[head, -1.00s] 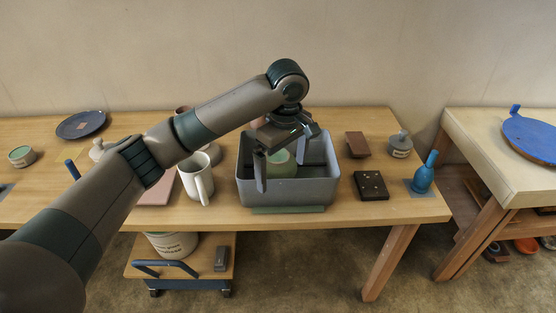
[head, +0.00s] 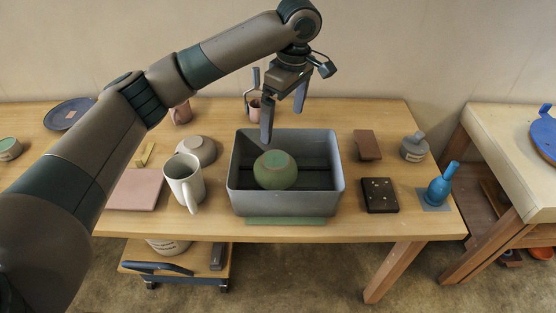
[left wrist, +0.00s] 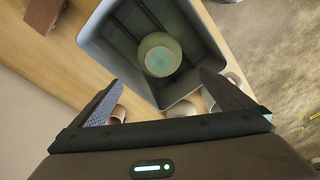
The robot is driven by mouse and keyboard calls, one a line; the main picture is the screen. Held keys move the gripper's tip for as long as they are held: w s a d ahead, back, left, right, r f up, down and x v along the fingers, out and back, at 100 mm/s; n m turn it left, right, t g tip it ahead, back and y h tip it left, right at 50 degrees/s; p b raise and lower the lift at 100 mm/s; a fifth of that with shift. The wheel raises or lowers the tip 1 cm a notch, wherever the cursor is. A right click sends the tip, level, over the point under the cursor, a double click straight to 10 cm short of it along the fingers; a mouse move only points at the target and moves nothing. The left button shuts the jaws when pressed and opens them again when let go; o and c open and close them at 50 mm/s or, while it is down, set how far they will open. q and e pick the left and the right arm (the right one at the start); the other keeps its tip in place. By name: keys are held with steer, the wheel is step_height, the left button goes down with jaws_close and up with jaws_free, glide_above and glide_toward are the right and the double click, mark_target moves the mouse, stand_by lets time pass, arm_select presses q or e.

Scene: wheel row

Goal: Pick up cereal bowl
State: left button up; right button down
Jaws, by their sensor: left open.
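A green rounded bowl (head: 276,170) rests upside down, with its foot ring up, inside a grey bin (head: 285,206) on the table. It also shows in the left wrist view (left wrist: 160,56), near the middle of the bin (left wrist: 100,50). A second, pale grey-beige bowl (head: 198,148) is on the table behind the white mug, also seeming upside down. I cannot tell from looks alone which is the cereal bowl. My left gripper (head: 283,120) is open and empty, above the bin's back side and apart from the green bowl. My right gripper is not in view.
The bin's walls stand around the green bowl. A white mug (head: 184,180) and a pink board (head: 135,190) are to its left. A dark block (head: 380,195), a brown block (head: 367,145) and a blue bottle (head: 441,185) are to its right. A green strip (head: 285,221) lies in front.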

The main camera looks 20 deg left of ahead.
arm_select(q)
glide_toward(276, 159)
steer(key=f, duration=0.1)
steer(key=f+p, duration=0.1)
steer(key=f, duration=0.2)
steer(key=shift+s+a+p, duration=0.15)
steer(key=shift+s+p, duration=0.15)
steer(key=shift+p, duration=0.1)
steer(key=shift+f, duration=0.8)
steer(key=shift+w+a+f+p, duration=0.15)
steer(key=shift+a+f+p, duration=0.1)
steer(key=shift+f+p, duration=0.35)
steer(key=f, duration=0.2)
steer(key=f+p, duration=0.1)
steer(key=shift+w+a, duration=0.2)
steer(key=shift+a, duration=0.1)
steer(key=shift+f, duration=0.45)
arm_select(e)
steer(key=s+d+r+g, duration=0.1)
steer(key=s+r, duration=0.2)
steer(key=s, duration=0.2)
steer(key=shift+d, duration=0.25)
